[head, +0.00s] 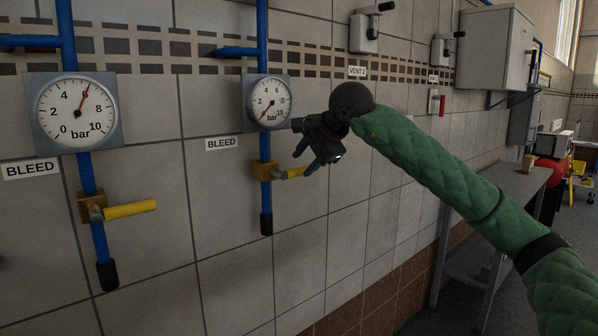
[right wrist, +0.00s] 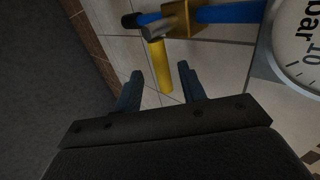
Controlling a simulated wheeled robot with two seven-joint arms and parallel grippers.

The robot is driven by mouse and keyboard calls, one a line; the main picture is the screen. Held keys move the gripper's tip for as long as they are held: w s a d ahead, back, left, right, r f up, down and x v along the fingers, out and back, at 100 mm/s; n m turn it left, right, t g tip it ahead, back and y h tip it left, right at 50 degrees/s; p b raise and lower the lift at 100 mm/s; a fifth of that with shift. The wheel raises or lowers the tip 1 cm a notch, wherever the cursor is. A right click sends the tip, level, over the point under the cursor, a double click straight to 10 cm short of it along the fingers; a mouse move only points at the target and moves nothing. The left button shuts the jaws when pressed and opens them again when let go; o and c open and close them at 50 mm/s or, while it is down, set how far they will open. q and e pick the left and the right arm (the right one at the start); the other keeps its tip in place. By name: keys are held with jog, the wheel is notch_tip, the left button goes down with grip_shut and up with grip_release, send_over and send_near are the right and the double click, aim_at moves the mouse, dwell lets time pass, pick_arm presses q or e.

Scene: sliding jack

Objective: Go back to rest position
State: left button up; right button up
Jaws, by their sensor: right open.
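My right gripper (head: 308,156) is open in front of the tiled wall, beside the right-hand bleed valve. That valve's yellow lever (head: 291,173) sticks out sideways from a brass body (head: 264,171) on a blue pipe, partly hidden by the fingers. In the right wrist view the two dark fingers (right wrist: 160,78) are apart, and the yellow lever (right wrist: 160,66) shows between and beyond their tips; I cannot tell whether they touch. My left gripper is not in view.
A left bleed valve with a yellow lever (head: 130,209) sits below a pressure gauge (head: 77,111). The right gauge (head: 269,102) has its needle low, near 0. A grey table (head: 505,180) and wall boxes (head: 493,48) stand at the right.

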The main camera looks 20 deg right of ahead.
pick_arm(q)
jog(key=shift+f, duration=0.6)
pick_arm(e)
jog(key=shift+v, duration=0.75)
